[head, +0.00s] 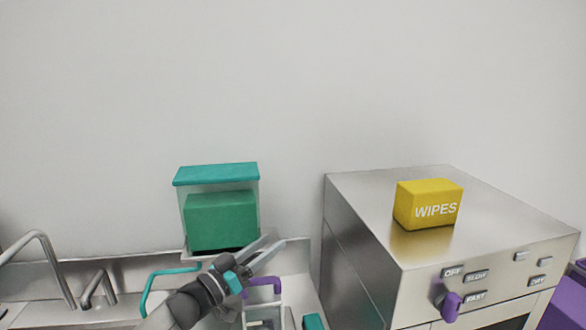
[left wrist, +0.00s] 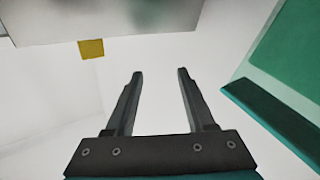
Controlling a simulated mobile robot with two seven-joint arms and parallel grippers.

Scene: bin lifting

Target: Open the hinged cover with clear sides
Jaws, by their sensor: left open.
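The cover is a teal lid (head: 216,173) lying flat on top of a clear-sided box (head: 250,208) at the back left. A green block (head: 220,222) shows through its clear sides. My left gripper (head: 274,241) is open and empty, in front of the box near its lower right corner in the head view. In the left wrist view the open jaws (left wrist: 160,73) have nothing between them. The teal lid edge (left wrist: 270,120) is to their right, apart from them. My right gripper is not in view.
A steel machine (head: 360,225) with labelled buttons and a purple knob (head: 450,305) stands right, with a yellow WIPES box (head: 428,204) on top. A faucet (head: 45,255) is at the left. A purple-handled item (head: 264,284) is just below my left gripper.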

